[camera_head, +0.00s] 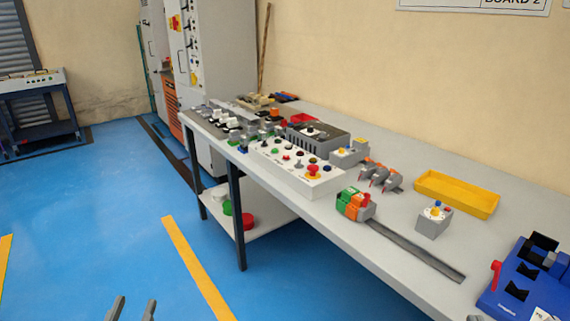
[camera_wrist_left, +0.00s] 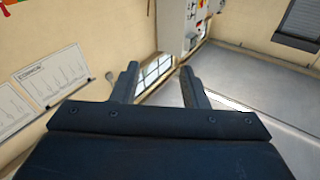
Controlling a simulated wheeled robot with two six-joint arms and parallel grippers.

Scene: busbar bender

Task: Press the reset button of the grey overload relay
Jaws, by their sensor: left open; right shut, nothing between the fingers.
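A small grey box (camera_head: 434,221) with a yellow dial, a blue button and a red button on top looks like the overload relay. It stands upright on the grey workbench (camera_head: 330,213). My left gripper (camera_head: 134,309) is open and empty over the floor at the bottom left, far from the relay. It also shows open in the left wrist view (camera_wrist_left: 160,82), facing a wall and floor. Only a grey tip of my right gripper (camera_head: 474,318) shows at the bottom edge, in front of the relay and apart from it; it is shut and empty.
A yellow tray (camera_head: 456,194) lies behind the relay. Orange-green terminal blocks (camera_head: 355,204) sit on a rail (camera_head: 413,248) to its left. A blue machine (camera_head: 528,285) is at the right. A white button panel (camera_head: 297,168) and another grey box (camera_head: 349,155) stand farther back.

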